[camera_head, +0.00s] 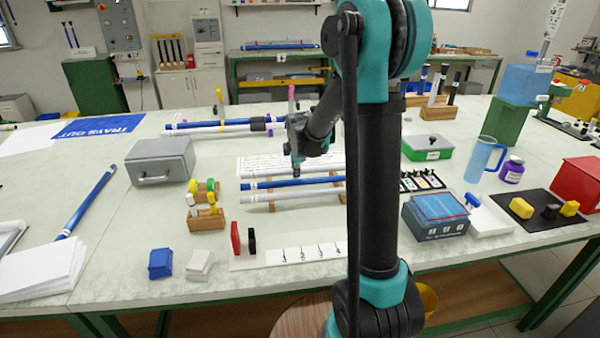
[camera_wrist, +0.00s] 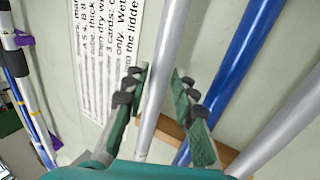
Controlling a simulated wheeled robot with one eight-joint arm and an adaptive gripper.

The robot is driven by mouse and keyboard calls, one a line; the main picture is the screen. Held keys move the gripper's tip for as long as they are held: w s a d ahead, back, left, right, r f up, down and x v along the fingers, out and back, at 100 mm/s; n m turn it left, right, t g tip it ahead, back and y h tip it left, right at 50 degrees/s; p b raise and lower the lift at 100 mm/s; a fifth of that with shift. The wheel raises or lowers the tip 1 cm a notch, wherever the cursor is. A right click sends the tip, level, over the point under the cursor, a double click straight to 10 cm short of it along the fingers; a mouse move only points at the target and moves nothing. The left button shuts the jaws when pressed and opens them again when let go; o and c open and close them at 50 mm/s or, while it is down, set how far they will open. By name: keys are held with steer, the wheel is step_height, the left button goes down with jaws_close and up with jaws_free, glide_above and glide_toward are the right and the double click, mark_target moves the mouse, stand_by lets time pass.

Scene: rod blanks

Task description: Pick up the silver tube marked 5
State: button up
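Three tubes lie side by side on low wooden supports near the table's middle: a silver tube (camera_wrist: 170,50) nearest the printed sheet, a blue tube (camera_head: 318,182) in the middle and another silver tube (camera_head: 290,194) at the front. No number 5 is legible on either silver tube. My gripper (camera_head: 296,172) points down over this group. In the wrist view my gripper (camera_wrist: 159,78) is open, one finger on each side of the first silver tube, with gaps visible. The blue tube (camera_wrist: 232,65) lies just outside the right finger. I cannot tell the fingertips' height.
A printed sheet (camera_wrist: 108,45) lies beside the tubes. Behind are more blue and silver tubes (camera_head: 205,125) with coloured clips. A grey box (camera_head: 160,162) and a wooden block with coloured pieces (camera_head: 205,219) stand left. A numbered strip (camera_head: 305,252) lies in front.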

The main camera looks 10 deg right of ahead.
jaws_close()
steer(key=shift+r, duration=0.2)
